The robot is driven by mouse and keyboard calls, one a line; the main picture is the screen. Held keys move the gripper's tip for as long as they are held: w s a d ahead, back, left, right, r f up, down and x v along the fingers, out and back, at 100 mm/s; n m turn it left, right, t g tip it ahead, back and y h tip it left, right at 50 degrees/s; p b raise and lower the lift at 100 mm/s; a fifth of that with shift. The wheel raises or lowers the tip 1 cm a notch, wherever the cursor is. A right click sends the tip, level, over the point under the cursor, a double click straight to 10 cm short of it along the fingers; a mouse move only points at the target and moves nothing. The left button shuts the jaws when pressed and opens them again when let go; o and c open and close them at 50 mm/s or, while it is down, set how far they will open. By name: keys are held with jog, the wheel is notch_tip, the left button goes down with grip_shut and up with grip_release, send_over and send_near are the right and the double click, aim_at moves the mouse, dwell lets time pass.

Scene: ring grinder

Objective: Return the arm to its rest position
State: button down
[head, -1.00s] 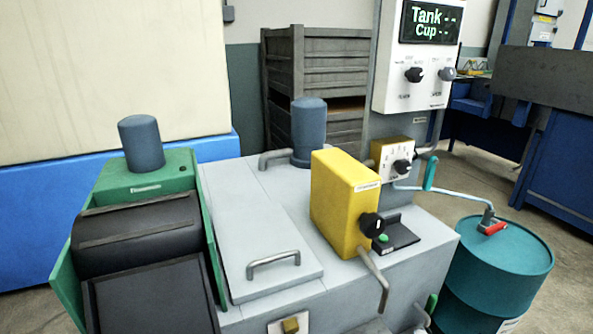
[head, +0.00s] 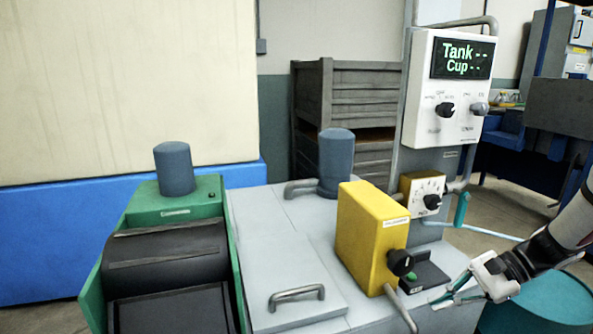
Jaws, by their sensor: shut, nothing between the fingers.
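My gripper (head: 447,293) is at the lower right of the head view, at the end of my dark and white arm (head: 555,243). Its thin teal-edged fingers point left, toward the grey machine top. The gripper is shut with nothing in it. In the picture it lies just right of the yellow box (head: 370,235) and its small black block (head: 425,277). I cannot tell its exact height above the machine. The arm covers part of the teal drum (head: 553,304).
A grey tank (head: 290,270) with a lid handle stands in the centre, a green-sided unit (head: 170,210) at left. A control panel with display (head: 448,85) rises on a post. A pale hose (head: 470,229) runs toward the drum. Dark crates (head: 345,95) stand behind.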

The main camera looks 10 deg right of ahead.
jog(key=s+a+r+n+g+h, duration=0.2)
jog(key=s+a+r+n+h, duration=0.15)
jog(key=a+r, duration=0.35)
jog(key=s+a+r+n+g+h, duration=0.25)
jog(key=s+a+r+n, duration=0.25)
jog(key=a, duration=0.5)
jog(key=s+a+r+n+t+h, duration=0.15)
jog(key=s+n, duration=0.25)
jog(key=s, duration=0.4)
jog(key=s+a+r+n+h, duration=0.1)
jog(key=s+a+n+h, duration=0.2)
jog(key=s, duration=0.5)
notch_tip(320, 180, up, 24)
jog(key=d+t+p, duration=0.1)
jog(key=t+p, duration=0.3)
jog(key=p, duration=1.9)
notch_tip(320, 180, down, 20)
jog(key=g+b, duration=0.3)
jog(key=b, duration=1.5)
jog(key=shift+s+r+g, duration=0.25)
jog(key=shift+g, duration=0.05)
